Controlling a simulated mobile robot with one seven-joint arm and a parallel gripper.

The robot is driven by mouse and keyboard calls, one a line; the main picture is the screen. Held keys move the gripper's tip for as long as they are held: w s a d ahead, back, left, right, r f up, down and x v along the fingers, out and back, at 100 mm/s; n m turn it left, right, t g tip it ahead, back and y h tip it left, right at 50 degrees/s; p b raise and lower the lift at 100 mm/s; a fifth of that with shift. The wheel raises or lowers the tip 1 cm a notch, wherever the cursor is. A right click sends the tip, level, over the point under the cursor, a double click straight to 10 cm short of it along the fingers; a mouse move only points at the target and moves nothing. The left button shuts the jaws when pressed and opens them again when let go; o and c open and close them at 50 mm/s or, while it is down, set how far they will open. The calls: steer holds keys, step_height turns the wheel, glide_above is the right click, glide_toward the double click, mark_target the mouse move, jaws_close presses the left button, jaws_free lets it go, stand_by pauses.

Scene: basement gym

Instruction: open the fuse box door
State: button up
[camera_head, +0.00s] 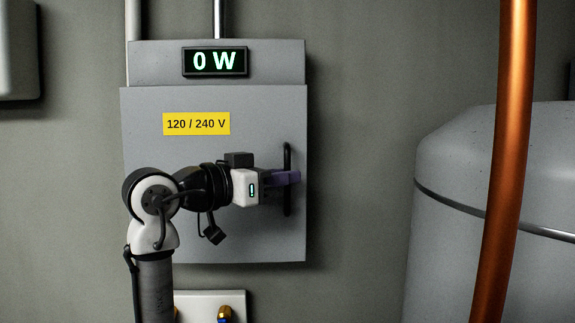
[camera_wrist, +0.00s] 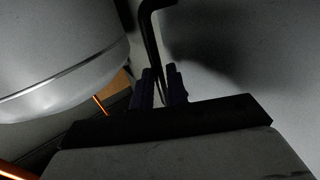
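The grey fuse box door (camera_head: 215,230) carries a yellow 120 / 240 V label and looks flush with the box. Its black vertical handle (camera_head: 288,158) is near the right edge. My gripper (camera_head: 292,177) reaches the handle from the left, its purple fingers at the handle's middle. In the wrist view the dark handle (camera_wrist: 151,40) runs between the two close fingertips of my gripper (camera_wrist: 160,80). The fingers look shut on it, though the contact itself is dark.
A 0 W display (camera_head: 215,61) sits on the box above the door. A large grey tank (camera_head: 470,200) and a copper pipe (camera_head: 505,150) stand to the right. Wall space lies between box and tank. A white plate with brass fittings (camera_head: 225,312) is below the box.

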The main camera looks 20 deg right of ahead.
steer(key=shift+x, duration=0.75)
jaws_close()
